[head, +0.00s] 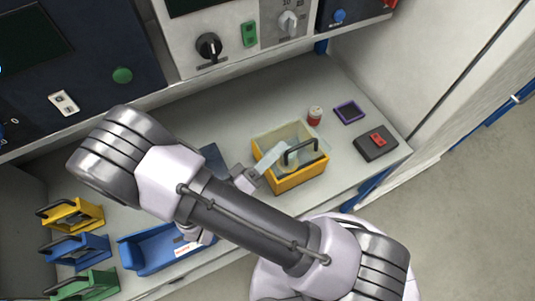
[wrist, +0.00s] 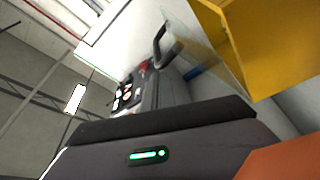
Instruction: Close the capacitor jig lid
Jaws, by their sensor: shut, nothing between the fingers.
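The jig is a yellow box (head: 297,181) with a pale inside, standing on the grey worktop in the head view. A clear lid with a black handle (head: 301,149) shows over it, but I cannot tell how far open it is. In the wrist view the yellow wall (wrist: 265,45) fills the upper right. The clear panel (wrist: 203,42) slants beside it, with the black handle (wrist: 165,46) at its edge. My gripper (head: 252,175) is shut and empty at the box's left side, partly hidden by my arm. I cannot tell whether it touches the box or lid.
A red-and-white jar (head: 315,116), a purple-framed pad (head: 349,112) and a dark box with a red top (head: 376,143) lie right of the jig. A blue bin (head: 150,254) and several handled holders (head: 72,217) stand left. Control panels (head: 225,55) rise behind.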

